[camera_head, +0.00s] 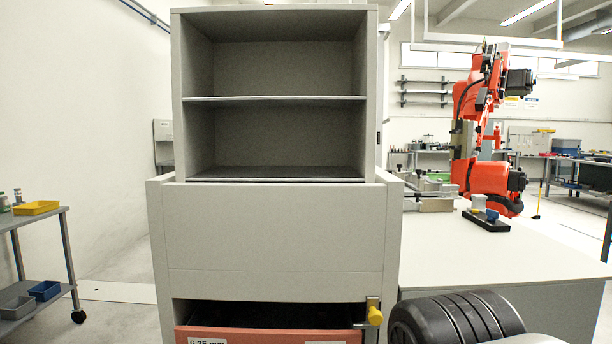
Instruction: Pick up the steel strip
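I cannot make out a steel strip in this view. A drawer with a red front (270,335) and a white label, which seems to read 6.25 mm, is at the bottom of the grey cabinet (275,235). The space above the drawer front is dark, and I cannot tell what lies inside. A yellow knob (375,316) on a brass-coloured piece is at the drawer's right end. My gripper is not in view. A black ribbed part at the bottom right looks like part of my arm.
The cabinet's two upper shelves (275,98) are empty. A light worktop (480,255) to the right carries a clamp-like fixture (433,190) and a small black holder (486,220). A red industrial arm (480,140) stands behind it. A wheeled cart (40,260) with bins is at left.

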